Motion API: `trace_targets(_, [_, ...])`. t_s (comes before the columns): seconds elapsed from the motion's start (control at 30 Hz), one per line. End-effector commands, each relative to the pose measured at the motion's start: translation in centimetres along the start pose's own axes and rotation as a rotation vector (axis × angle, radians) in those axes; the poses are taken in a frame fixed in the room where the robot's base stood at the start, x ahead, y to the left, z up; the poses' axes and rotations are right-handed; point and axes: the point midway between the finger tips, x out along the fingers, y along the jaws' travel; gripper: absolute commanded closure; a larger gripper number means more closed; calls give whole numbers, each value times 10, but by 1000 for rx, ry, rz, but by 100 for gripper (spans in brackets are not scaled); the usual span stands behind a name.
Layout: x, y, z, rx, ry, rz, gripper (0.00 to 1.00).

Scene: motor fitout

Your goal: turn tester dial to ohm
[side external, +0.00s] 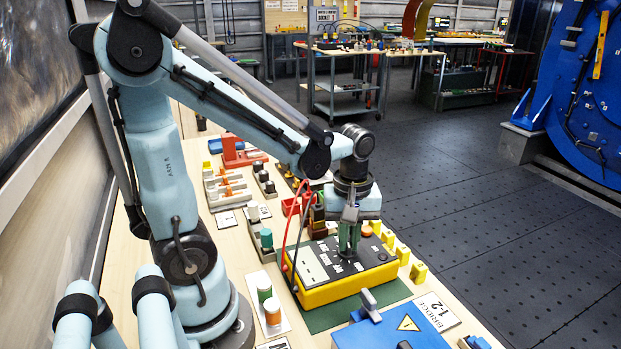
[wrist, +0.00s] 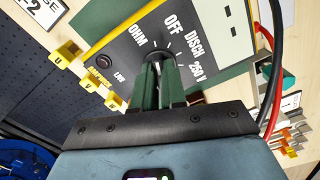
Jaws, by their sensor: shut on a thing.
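The tester (side external: 345,288) is a yellow box with a dark top panel, on a green mat at the front of the bench. In the wrist view its panel (wrist: 128,62) carries the labels OHM, OFF, DISCH and 250 V around the dark dial (wrist: 160,56). My gripper (side external: 348,250) points straight down onto the panel. In the wrist view its green fingers (wrist: 159,68) are shut on the dial. The fingers cover most of the dial, so I cannot tell which label it points to.
Red and black leads (side external: 299,230) arch up from the tester's left end. Yellow lettered blocks (side external: 418,272) stand along its right side. A blue box (side external: 390,332) with a warning triangle is in front. Green and orange cylinders (side external: 272,311) stand at left. The bench is crowded.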

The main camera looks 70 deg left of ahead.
Motion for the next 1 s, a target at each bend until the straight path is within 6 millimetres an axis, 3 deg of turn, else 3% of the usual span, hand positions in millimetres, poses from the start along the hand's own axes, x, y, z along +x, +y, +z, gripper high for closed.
trace_targets(0.5, [0,0,0,-24,0,0,100])
trace_targets(0.53, [0,0,0,-24,0,0,85])
trace_targets(0.7, [0,0,0,-23,0,0,63])
trace_targets(1.0, [-1,0,0,-23,0,0,63])
